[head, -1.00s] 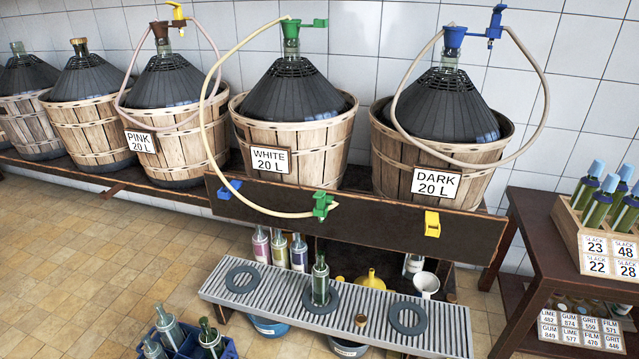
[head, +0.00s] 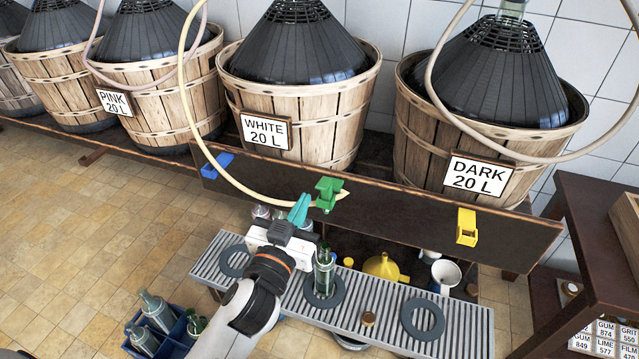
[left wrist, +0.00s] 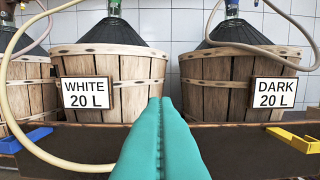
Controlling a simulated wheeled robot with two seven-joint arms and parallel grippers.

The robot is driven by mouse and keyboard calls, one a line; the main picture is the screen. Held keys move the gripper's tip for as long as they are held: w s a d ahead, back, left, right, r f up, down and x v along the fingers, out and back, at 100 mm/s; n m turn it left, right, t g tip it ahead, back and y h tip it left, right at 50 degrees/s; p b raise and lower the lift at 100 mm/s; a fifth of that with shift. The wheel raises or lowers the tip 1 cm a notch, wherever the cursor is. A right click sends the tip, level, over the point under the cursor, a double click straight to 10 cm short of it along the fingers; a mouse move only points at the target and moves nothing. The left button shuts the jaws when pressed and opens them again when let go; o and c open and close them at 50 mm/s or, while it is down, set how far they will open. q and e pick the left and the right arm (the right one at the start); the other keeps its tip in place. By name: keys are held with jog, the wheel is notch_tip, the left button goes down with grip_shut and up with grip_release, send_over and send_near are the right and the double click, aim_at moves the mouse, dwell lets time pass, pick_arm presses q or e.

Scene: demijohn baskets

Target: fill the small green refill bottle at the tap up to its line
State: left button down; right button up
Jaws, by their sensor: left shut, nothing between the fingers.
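The small green refill bottle (head: 325,272) stands upright in the middle grey ring (head: 325,297) on the slatted drip tray, below the green tap. The green tap (head: 327,194) sits on the dark board in front of the WHITE basket, with a pale hose running into it. My left gripper (head: 300,207) has teal fingers, shut and empty, just left of the green tap in the head view. The bottle's line and liquid level are too small to tell. My right gripper is out of view.
A blue clip (head: 217,165) and a yellow clip (head: 467,227) sit on the board. A yellow funnel (head: 382,267) and white funnel (head: 446,273) are behind the tray (head: 374,325). A cork stands on the tray. A blue crate (head: 172,346) of bottles is at lower left.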

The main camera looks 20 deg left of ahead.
pick_arm(q)
jog(key=shift+w, duration=0.1)
send_over(319, 188)
jog(key=shift+s+d+f+b, duration=0.1)
jog(key=shift+s+f+b, duration=0.05)
jog(key=shift+f+b, duration=0.3)
jog(key=shift+s+d+f+b, duration=0.15)
jog(key=shift+f+b, duration=0.15)
jog(key=shift+f, duration=0.15)
jog(key=shift+s+a+f, duration=0.1)
jog(key=shift+s+f, duration=0.15)
jog(key=shift+f, duration=0.45)
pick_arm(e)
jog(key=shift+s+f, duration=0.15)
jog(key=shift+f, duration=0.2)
